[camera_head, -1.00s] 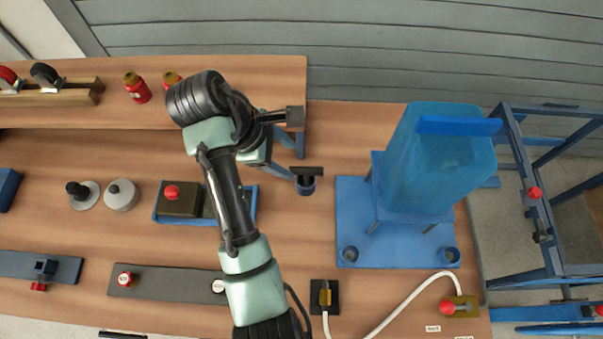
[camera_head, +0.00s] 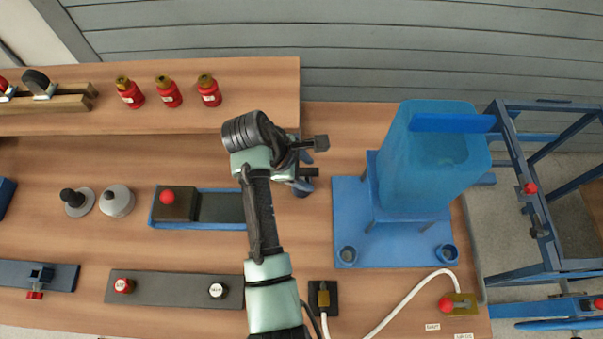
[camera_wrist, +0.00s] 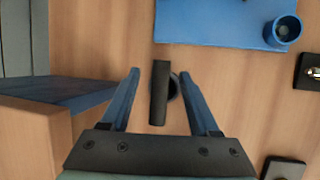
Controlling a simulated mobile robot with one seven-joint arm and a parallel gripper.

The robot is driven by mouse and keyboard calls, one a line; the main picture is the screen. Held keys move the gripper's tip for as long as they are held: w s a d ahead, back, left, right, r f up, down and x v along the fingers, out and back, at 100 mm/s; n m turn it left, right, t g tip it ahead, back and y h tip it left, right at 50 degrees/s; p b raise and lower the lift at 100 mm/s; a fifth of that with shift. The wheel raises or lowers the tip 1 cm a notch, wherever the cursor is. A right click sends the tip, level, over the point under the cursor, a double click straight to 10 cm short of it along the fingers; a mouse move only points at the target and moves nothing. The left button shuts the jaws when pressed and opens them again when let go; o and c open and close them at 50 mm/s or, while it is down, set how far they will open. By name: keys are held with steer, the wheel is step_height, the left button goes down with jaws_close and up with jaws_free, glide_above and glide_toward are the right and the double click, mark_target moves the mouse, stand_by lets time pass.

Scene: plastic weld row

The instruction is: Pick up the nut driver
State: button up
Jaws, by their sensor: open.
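What looks like the nut driver (camera_wrist: 159,95) shows in the wrist view as a black bar-shaped handle over a dark round holder (camera_wrist: 174,88). My gripper (camera_wrist: 160,74) is open, with one blue finger on each side of the handle and gaps on both sides. It does not grip the handle. In the head view my gripper (camera_head: 306,171) is at the handle. The handle's height relative to the fingertips is hard to tell.
A blue stand with a translucent blue bin (camera_head: 432,160) is close to the right. A raised wooden shelf (camera_head: 240,112) with several red bottles lies behind left. A blue tray (camera_head: 222,207) is to the left. A white hose (camera_head: 400,308) runs in front. Bare bench lies around the handle.

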steer(key=shift+c, duration=0.4)
jaws_close()
steer(key=shift+r, duration=0.1)
